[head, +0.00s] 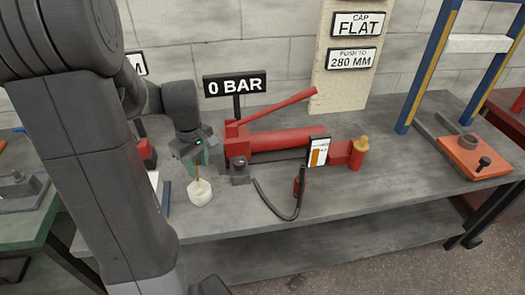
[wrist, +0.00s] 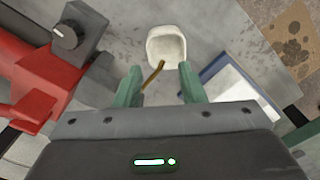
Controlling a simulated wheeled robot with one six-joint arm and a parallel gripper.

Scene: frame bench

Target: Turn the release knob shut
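The release knob is a round dark knob (wrist: 69,35) with a pale pointer mark, on a dark block at the red hand pump's end, upper left in the wrist view. In the head view it appears as a small dark knob (head: 239,167) at the near left end of the red pump (head: 285,140). My gripper (head: 195,168) is left of the knob, apart from it. Its green fingers also show in the wrist view (wrist: 158,80), spread apart and gripping nothing. I cannot read whether the knob is open or shut.
A white pot (wrist: 166,45) with a thin brown stick (wrist: 152,76) is just beyond my fingers. A blue-edged white item (wrist: 228,85) lies to the right. A black hose (head: 275,205), a yellow-capped red bottle (head: 358,154) and a "0 BAR" sign (head: 236,85) are on the bench.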

